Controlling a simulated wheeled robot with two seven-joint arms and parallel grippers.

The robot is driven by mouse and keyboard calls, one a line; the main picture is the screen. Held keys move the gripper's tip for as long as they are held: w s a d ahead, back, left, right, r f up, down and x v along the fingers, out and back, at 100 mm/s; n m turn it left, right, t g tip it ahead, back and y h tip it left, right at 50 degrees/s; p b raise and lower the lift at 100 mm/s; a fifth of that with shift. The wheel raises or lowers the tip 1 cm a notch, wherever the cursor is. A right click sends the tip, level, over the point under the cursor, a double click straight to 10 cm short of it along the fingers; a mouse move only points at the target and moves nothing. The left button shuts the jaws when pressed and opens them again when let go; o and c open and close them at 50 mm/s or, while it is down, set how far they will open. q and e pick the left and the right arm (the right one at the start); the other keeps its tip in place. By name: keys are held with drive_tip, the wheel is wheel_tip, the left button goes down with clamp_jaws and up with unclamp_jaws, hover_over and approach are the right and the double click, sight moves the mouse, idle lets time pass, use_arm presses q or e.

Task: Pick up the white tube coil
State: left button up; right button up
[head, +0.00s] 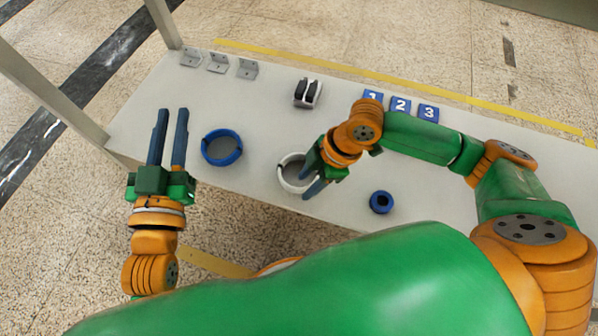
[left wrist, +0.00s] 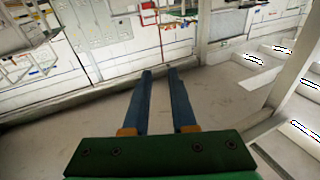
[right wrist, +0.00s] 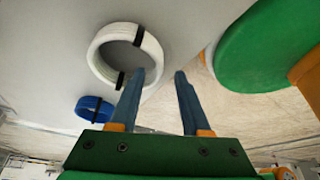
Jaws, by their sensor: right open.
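The white tube coil (head: 285,182) is a ring with black ties lying on the pale table near its front edge. In the right wrist view the coil (right wrist: 104,41) is beyond the fingers, with one fingertip overlapping its edge in the picture. My right gripper (head: 308,178) is open at the coil's right side; whether a finger touches it I cannot tell. It also shows open in the right wrist view (right wrist: 160,75). My left gripper (head: 172,112) is open and empty, left of the blue coil. In the left wrist view it (left wrist: 160,72) points out over the room.
A blue coil (head: 207,158) lies left of the white one. A small blue ring (head: 381,209) lies to the right. Grey brackets (head: 218,62), a black-and-white item (head: 307,92) and numbered blue blocks (head: 400,106) stand toward the back. A frame post (head: 52,97) rises at the left.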

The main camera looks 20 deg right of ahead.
drive_tip(key=shift+a+f+b, duration=0.3)
drive_tip(key=shift+f, duration=0.35)
clamp_jaws()
use_arm(q)
drive_tip(key=r+t, duration=0.1)
drive_tip(key=r, duration=0.1)
drive_tip(key=s+r+t+h, duration=0.1)
drive_tip(key=r+t, duration=0.1)
drive_tip(key=r, duration=0.1)
drive_tip(key=shift+s+d+r+m, duration=0.25)
drive_tip(key=shift+s+r+m, duration=0.05)
drive_tip(key=shift+r, duration=0.05)
drive_tip(key=shift+f, duration=0.1)
